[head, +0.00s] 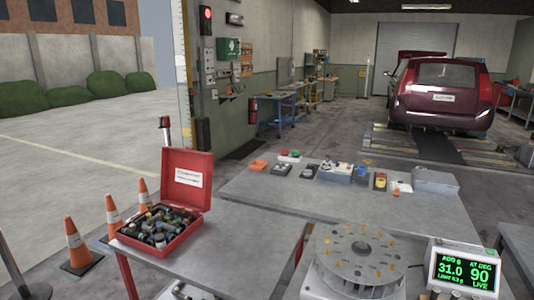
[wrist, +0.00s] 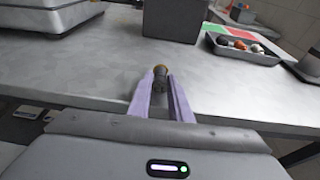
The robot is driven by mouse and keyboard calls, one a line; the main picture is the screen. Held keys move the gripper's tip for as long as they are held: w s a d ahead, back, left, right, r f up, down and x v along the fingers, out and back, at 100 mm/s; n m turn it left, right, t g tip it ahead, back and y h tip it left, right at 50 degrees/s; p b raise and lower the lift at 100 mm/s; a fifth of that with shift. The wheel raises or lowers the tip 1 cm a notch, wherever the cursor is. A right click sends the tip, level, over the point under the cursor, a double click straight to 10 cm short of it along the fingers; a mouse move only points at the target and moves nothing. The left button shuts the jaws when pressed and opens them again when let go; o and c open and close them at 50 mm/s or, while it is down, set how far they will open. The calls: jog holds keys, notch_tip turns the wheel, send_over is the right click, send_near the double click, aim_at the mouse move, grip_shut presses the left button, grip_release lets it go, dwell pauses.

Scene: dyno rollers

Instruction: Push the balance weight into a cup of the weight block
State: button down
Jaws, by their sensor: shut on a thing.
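In the wrist view my gripper (wrist: 160,84) has its two pale purple fingers closed around a small dark cylinder with a brass-coloured end (wrist: 160,76). It looks like the balance weight. The held piece is above or near the front edge of a grey metal bench top; I cannot tell how high. My gripper is not clearly visible in the head view. I cannot say for sure which thing is the weight block; a grey-blue block with small coloured pieces (head: 336,174) stands on the far bench in the head view.
A round plate with orange-yellow pegs (head: 340,244) stands beside a display (head: 464,269) reading 31.0 and 90. An open red case (head: 160,249) holds dark fittings. In the wrist view, a dark box (wrist: 175,20) and a tray of small items (wrist: 243,48) stand farther back.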

jog(key=shift+r, duration=0.1)
jog(key=shift+r, duration=2.9)
